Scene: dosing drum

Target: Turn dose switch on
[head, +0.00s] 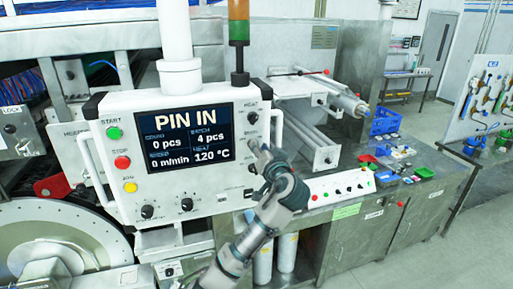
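The white control panel (165,188) faces me, with a lit screen (190,135) reading "PIN IN", "0 pcs", "4 pcs", "0 m/min" and "120 °C". Black rotary switches run down its right side. The upper one (262,128) is below a label that looks like HEAT. The labels lower down are too small to read surely, so I cannot tell which switch is the dose switch. My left gripper (262,158) is at the panel's right side, over the lower switches, and hides part of them. Its fingers are small and blurred; contact is unclear. My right gripper is not in view.
Green (114,133), red (122,162) and yellow (130,187) buttons line the panel's left side. Two black knobs (187,205) sit below the screen. A white handle flanks the panel.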

